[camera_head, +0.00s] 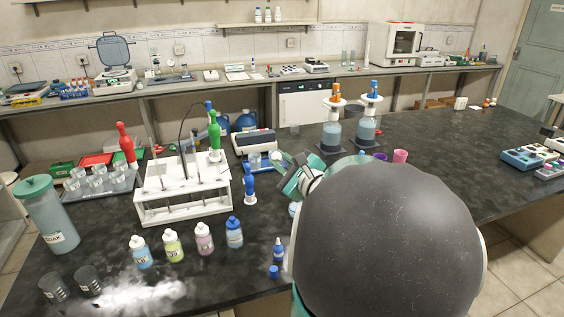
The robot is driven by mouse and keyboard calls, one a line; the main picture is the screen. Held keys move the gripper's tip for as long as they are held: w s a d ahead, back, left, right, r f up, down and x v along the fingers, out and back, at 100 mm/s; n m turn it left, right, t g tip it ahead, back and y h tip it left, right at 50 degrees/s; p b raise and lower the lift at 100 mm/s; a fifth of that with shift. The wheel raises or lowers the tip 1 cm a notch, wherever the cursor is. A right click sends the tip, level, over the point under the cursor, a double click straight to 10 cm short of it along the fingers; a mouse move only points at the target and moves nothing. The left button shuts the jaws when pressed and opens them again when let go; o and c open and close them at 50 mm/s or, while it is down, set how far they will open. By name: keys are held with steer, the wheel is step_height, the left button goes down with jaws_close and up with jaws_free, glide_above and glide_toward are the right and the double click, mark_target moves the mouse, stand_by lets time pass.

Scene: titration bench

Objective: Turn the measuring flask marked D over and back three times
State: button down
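My arm's large dark rounded link covers the right-centre foreground and hides much of the bench behind it. Part of my gripper (300,178), teal and pale grey, shows at the link's left edge, over the bench. Its fingertips are not clear, so I cannot tell whether it is open, shut or holding anything. I cannot make out a measuring flask marked D; no such letter is readable. A small blue cap (361,153) shows just above the dark link, with what it belongs to mostly hidden.
A white rack (187,206) and several small labelled bottles (172,245) stand left of my arm. A blue dropper bottle (278,250) is close beside it. Two blue-liquid dispenser bottles (333,131) stand behind. A magenta cup (400,156) is near the link. Bench is clearer at right.

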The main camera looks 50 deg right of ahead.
steer(key=n, duration=2.2)
steer(key=shift+n, duration=0.4)
